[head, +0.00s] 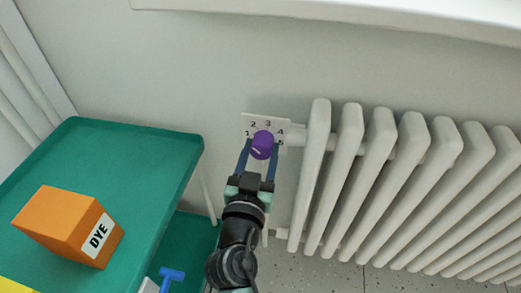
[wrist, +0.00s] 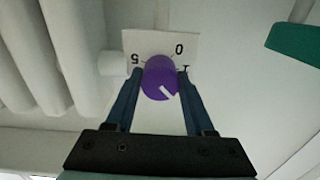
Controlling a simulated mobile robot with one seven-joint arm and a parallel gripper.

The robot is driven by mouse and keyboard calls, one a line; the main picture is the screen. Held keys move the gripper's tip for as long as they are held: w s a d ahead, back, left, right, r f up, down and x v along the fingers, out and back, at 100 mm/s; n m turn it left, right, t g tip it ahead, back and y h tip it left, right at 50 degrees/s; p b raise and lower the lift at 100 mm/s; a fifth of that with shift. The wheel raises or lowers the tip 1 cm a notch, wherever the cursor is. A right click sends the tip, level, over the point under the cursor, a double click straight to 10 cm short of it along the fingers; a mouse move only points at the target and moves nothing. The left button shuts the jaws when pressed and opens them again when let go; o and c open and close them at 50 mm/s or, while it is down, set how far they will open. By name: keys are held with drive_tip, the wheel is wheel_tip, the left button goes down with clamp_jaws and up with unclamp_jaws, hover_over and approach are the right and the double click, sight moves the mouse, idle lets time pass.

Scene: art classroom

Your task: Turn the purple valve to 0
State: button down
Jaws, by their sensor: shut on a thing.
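The purple valve (head: 262,145) is a round knob in front of a white number plate (head: 249,119) at the radiator's left end. In the head view I read 1, 2, 3, 4 and 5 around it; 0 is hidden. The wrist view shows the valve (wrist: 158,72) with a white pointer line slanting to the lower right. There the plate (wrist: 160,40) shows 0 above right, 1 at right and 5 at left. The pointer faces away from 0; the numbers on its side are hidden. My gripper (head: 261,149) is shut on the valve, one finger on each side.
A white ribbed radiator (head: 373,160) stands just right of the valve. A green table (head: 135,140) at left carries an orange DYE box (head: 68,222). A blue-handled thing (head: 171,274) lies low, near my arm. Bare wall is above the plate.

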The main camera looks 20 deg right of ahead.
drive_tip(key=n+p, duration=0.1)
drive_tip(key=n, duration=0.3)
drive_tip(key=shift+n, duration=0.3)
drive_tip(key=n+p, duration=0.1)
drive_tip(key=n, duration=0.4)
drive_tip(key=shift+r+p, duration=0.1)
drive_tip(key=shift+p, duration=0.3)
drive_tip(key=n+p, duration=0.2)
drive_tip(key=n, duration=0.3)
drive_tip(key=shift+n, duration=0.4)
drive_tip(key=shift+n+p, duration=0.75)
drive_tip(key=shift+n, duration=1.05)
drive_tip(key=shift+c, duration=1.3)
unclamp_jaws()
drive_tip(key=shift+a, duration=0.1)
drive_tip(key=v, duration=1.3)
drive_tip(key=shift+p, duration=0.4)
